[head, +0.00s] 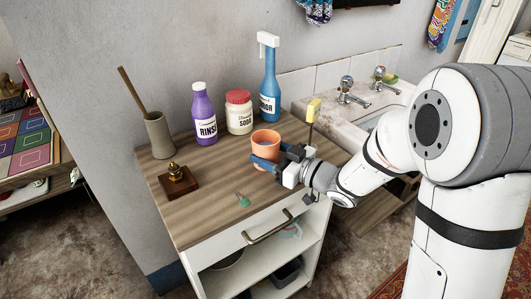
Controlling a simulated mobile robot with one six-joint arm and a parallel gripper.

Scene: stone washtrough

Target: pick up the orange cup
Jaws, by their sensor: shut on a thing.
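The orange cup (266,139) stands upright on the right part of the wooden cabinet top, in front of the blue spray bottle. My gripper (268,157) reaches in from the right, and its blue-tipped fingers are shut on the cup. One finger crosses the cup's front and hides part of its lower side. I cannot tell whether the cup's base touches the wood.
Behind the cup stand a purple rinse bottle (203,115), a soda jar (239,113) and a blue spray bottle (270,91). A brass object on a wooden base (177,181), a small green item (243,200) and a beige vase (159,137) are left. The stone sink (331,111) is right.

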